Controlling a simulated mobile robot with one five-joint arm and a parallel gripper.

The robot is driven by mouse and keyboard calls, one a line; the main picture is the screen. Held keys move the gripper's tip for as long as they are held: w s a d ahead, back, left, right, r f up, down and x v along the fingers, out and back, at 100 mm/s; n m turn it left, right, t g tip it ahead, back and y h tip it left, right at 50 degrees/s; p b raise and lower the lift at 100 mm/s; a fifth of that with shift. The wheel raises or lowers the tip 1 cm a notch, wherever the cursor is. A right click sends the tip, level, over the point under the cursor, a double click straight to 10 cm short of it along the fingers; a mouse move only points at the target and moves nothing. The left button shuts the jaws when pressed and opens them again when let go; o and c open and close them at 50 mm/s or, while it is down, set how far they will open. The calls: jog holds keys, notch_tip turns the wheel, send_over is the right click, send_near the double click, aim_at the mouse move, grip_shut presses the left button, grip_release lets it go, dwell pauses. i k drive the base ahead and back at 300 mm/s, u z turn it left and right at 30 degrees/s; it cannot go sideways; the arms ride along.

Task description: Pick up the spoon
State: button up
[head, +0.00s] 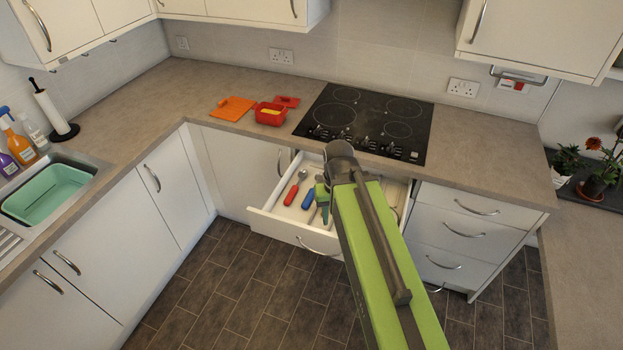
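A white drawer (290,231) stands pulled out below the hob, with utensils lying in it. A red-handled utensil (291,194) with a metal end lies at the left. A blue-handled utensil (308,199) with a metal end lies to its right. Which of them is the spoon is too small to tell. My lime-green arm reaches over the drawer from the lower right, and its dark end (341,160) covers the drawer's middle. A teal-green piece (322,194) shows just left of the arm; I cannot tell whether it is part of my gripper. My gripper's fingers are not clearly visible.
The black hob (366,120) is on the worktop behind the drawer. An orange board (233,108) and a red container (270,114) lie left of it. A sink with a green basin (47,193) is at far left. The tiled floor (235,290) before the drawer is clear.

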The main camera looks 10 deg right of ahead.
aim_at(318, 177)
jog(key=z, duration=0.1)
jog(key=i, duration=0.9)
jog(key=u, duration=2.15)
jog(key=k, duration=0.8)
jog(key=z, duration=0.2)
jog(key=i, duration=0.75)
jog(key=u, duration=0.1)
